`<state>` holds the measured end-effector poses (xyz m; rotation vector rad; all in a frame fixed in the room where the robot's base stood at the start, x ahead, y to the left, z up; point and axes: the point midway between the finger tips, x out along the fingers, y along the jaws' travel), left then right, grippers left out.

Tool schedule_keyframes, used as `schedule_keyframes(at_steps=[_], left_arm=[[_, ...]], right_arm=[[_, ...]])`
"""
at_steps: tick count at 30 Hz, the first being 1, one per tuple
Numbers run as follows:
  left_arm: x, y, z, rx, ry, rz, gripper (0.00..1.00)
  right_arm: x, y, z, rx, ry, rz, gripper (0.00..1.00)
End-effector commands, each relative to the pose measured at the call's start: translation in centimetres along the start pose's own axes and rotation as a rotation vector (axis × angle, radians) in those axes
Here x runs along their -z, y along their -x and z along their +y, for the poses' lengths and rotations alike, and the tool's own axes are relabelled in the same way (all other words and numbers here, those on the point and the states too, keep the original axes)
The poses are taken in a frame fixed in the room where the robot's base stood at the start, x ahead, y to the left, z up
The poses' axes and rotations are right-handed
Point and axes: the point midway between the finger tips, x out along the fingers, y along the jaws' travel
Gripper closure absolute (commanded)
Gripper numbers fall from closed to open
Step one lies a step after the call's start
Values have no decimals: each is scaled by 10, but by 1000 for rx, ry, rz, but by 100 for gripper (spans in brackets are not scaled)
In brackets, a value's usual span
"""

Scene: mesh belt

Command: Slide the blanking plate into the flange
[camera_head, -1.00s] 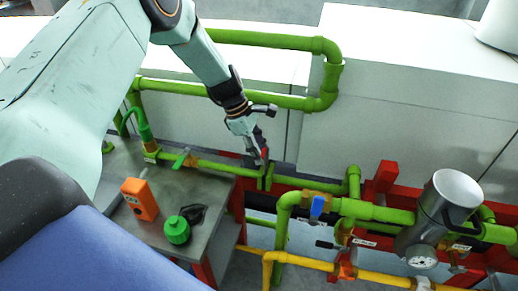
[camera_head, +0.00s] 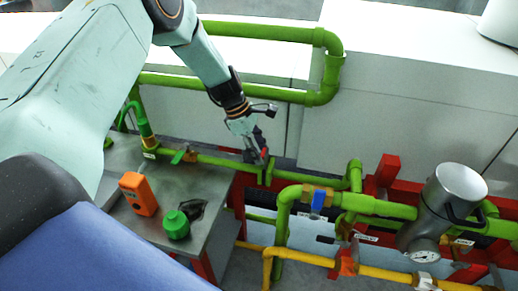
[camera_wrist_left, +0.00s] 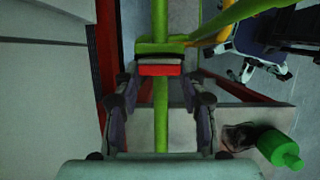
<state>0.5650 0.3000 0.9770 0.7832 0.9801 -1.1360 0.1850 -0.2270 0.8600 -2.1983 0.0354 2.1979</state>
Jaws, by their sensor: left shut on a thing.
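My left gripper (camera_head: 258,152) reaches down over the green pipe run at the middle of the head view. It is shut on the blanking plate, a small red piece (camera_head: 264,154). In the left wrist view the red plate (camera_wrist_left: 160,70) sits between the fingertips. The green flange (camera_head: 266,173) is right below the plate in the head view; in the wrist view the flange (camera_wrist_left: 160,47) is just beyond it. I cannot tell whether the plate touches the flange or is partly in its gap. My right gripper is not in view.
A grey bench (camera_head: 215,205) at left holds an orange box (camera_head: 138,194) and a green cap-like part (camera_head: 177,225). A green pipe with a blue-handled valve (camera_head: 318,203), yellow pipe (camera_head: 300,257) and steel meter (camera_head: 450,205) lie to the right. White cabinets (camera_head: 400,95) stand behind.

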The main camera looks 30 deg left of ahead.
Motion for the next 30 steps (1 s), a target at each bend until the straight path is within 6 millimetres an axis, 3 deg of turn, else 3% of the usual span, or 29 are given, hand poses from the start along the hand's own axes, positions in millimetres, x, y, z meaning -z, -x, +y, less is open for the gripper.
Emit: schedule_keyframes(at_steps=[11,12,21,30], left_arm=[[3,-8,0,-1,0,0,96],[3,-7,0,-1,0,0,56],[3,-7,0,-1,-1,0,32],[3,-6,0,0,0,0,32]], right_arm=[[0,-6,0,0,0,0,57],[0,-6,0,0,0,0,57],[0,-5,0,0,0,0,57],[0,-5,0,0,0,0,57]])
